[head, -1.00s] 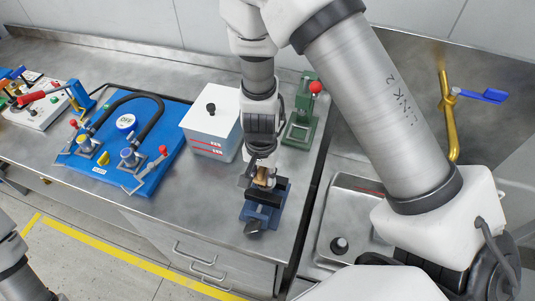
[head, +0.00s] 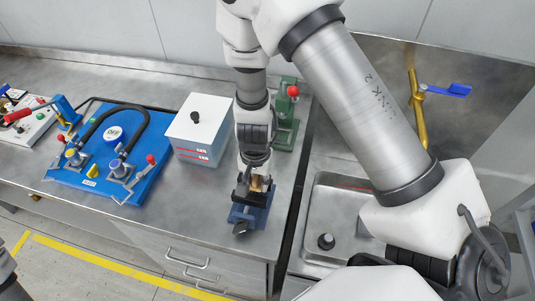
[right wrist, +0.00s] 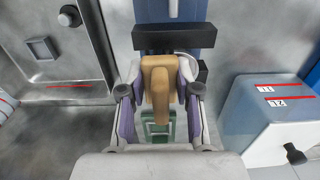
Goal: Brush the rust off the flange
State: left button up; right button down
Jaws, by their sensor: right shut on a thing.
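My right gripper (head: 256,179) points down over a blue vise (head: 246,214) at the bench's front edge. Its fingers (right wrist: 158,112) are shut on a tan brush handle (right wrist: 158,85), which stands between them in the right wrist view. A black bar (right wrist: 173,38) lies just beyond the handle, across the blue vise body (right wrist: 175,10); I cannot tell whether it is a vise jaw or the brush head. A pale rounded edge (right wrist: 188,58) beside the handle may be the flange, mostly hidden. Rust and bristle contact cannot be made out. My left gripper is out of view.
A white box with red marks (head: 200,130) stands left of my right gripper, with a blue pump board (head: 105,160) farther left. A green press with a red knob (head: 286,120) stands behind. A sink (head: 335,215) with a brass tap (head: 417,110) is at the right.

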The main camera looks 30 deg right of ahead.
jog(key=shift+s+d+r, duration=0.1)
jog(key=shift+s+r, duration=0.1)
jog(key=shift+s, duration=0.1)
jog(key=r, duration=0.1)
jog(key=r+p, duration=0.2)
jog(key=shift+s+d, duration=0.25)
jog(key=shift+s, duration=0.1)
jog(key=r+p, duration=0.2)
jog(key=p, duration=0.1)
jog(key=shift+w+a+r, duration=0.15)
jog(key=shift+w+r, duration=0.15)
jog(key=shift+r, duration=0.05)
jog(key=shift+s+r+p, duration=0.2)
jog(key=shift+r+p, duration=0.1)
jog(key=shift+r, duration=0.65)
jog(key=shift+w+r, duration=0.1)
jog(key=shift+r, duration=0.05)
jog(key=shift+w, duration=0.1)
